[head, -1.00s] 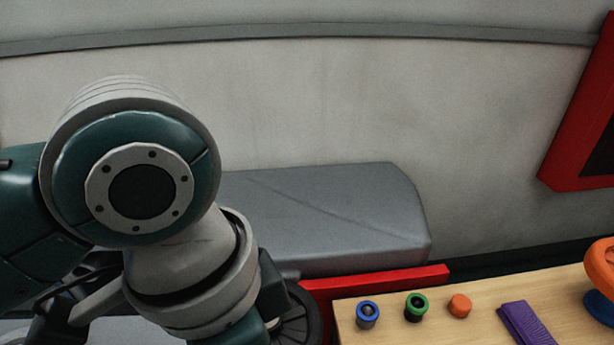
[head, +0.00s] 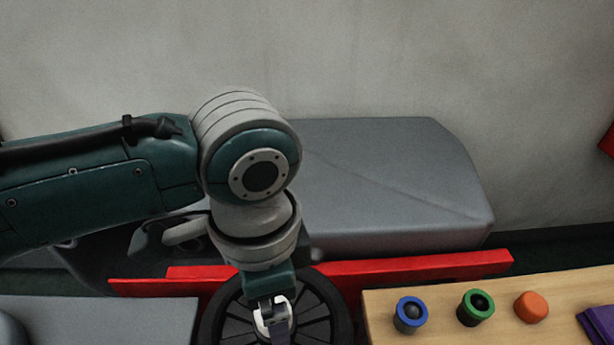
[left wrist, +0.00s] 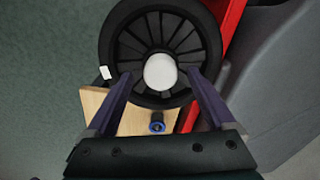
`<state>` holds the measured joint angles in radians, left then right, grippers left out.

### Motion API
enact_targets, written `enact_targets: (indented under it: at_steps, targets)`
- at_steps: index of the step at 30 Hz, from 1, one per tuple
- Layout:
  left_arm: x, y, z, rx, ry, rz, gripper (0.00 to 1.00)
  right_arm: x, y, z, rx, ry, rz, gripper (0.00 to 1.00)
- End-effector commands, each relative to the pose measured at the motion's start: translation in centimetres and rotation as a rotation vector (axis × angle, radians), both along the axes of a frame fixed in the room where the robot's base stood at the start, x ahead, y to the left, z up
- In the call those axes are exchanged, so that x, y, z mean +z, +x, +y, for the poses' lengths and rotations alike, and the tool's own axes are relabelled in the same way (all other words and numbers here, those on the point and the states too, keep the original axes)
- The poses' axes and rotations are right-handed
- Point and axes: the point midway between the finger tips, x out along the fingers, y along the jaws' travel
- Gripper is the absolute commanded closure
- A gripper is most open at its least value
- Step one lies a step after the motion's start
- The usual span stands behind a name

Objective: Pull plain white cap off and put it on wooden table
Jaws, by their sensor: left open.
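The plain white cap (left wrist: 161,72) sits at the middle of a black spoked wheel (left wrist: 116,40) in the left wrist view. In the head view a white part of it (head: 262,322) shows beside my left gripper's fingers, which partly hide it. My left gripper (left wrist: 159,76) is open, with its two purple-grey fingertips on either side of the cap and gaps showing. I cannot tell how deep the fingers reach around it. The wooden table (head: 383,302) is just right of the wheel in the head view. My right gripper is not in view.
On the table stand a blue-ringed cap (head: 411,315), a green-ringed cap (head: 475,307), an orange cap (head: 531,306) and a purple item (head: 597,325). A red bar (head: 400,268) and a grey block (head: 390,190) lie behind. Bare wood shows between the caps.

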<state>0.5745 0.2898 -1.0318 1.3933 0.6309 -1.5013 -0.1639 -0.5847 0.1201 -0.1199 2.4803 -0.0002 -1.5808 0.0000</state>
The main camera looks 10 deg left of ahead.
Motion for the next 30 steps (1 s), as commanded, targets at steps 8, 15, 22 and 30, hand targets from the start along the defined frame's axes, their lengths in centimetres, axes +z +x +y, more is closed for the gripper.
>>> enact_targets:
  at_steps: [8,15,22,30]
  targets:
    - [-1.63,-0.02,-0.04,0.0,-0.001,-0.001,0.12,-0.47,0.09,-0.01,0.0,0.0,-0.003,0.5]
    - [-1.59,-0.02,-0.04,0.0,-0.001,-0.001,0.18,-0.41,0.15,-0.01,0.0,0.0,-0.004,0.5]
    - [-1.58,-0.02,-0.02,0.0,-0.001,-0.001,0.44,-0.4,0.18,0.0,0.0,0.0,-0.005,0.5]
    - [-1.58,0.0,-0.01,0.0,-0.001,-0.001,0.74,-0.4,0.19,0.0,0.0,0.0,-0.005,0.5]
